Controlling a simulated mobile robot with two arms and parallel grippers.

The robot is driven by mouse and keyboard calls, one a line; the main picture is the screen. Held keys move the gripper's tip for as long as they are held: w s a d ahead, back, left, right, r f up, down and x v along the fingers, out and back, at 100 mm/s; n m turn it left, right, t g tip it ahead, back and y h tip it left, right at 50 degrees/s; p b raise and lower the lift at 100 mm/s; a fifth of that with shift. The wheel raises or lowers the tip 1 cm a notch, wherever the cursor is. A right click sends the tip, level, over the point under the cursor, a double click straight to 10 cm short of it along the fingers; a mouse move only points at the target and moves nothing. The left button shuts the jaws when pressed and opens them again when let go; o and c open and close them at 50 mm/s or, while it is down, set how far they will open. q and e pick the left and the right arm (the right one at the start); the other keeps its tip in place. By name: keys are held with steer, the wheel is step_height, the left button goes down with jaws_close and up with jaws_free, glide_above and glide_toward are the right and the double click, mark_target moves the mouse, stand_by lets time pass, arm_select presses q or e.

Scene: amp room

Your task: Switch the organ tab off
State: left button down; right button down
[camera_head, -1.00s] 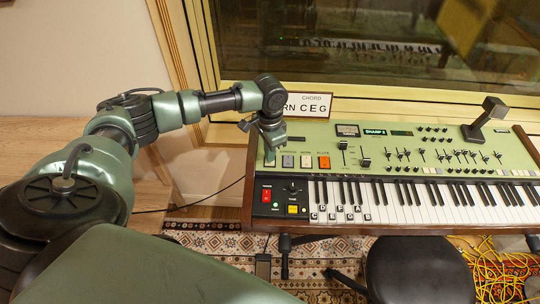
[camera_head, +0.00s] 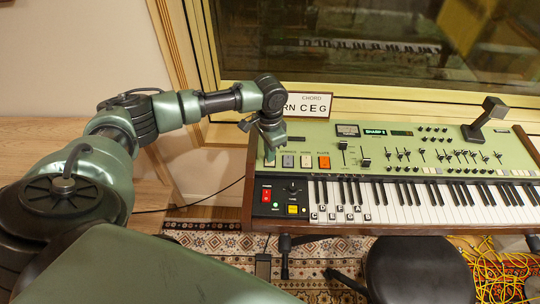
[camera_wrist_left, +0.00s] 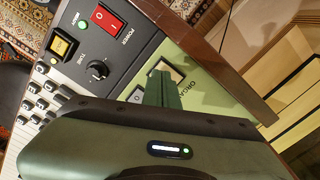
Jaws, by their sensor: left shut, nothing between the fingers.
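The organ tab (camera_wrist_left: 174,70) is a pale rocker in a dark frame on the green panel of the keyboard (camera_head: 420,160), with its label partly readable beside it in the left wrist view. My left gripper (camera_head: 269,153) is shut and empty at the left end of the tab row. In the wrist view its closed fingers (camera_wrist_left: 161,76) point down at the organ tab and cover part of it. I cannot tell whether the fingertips touch the tab. In the head view the gripper hides most of that tab. My right gripper is out of view.
Next to it are a grey tab (camera_head: 288,161), a pale tab (camera_head: 306,161) and an orange tab (camera_head: 324,162). A red power switch (camera_wrist_left: 108,18) sits on the black strip. A chord sign (camera_head: 305,105) stands behind the keyboard. A round stool (camera_head: 415,270) stands in front.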

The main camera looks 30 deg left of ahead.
arm_select(q)
steer(key=shift+s+f+b, duration=0.1)
steer(key=shift+f+b, duration=0.25)
steer(key=shift+f, duration=0.65)
stand_by(0.8)
steer(key=shift+r+p, duration=0.7)
steer(key=shift+p, duration=0.3)
step_height(320, 180, up, 6)
steer(key=p, duration=0.6)
steer(key=shift+f, duration=0.2)
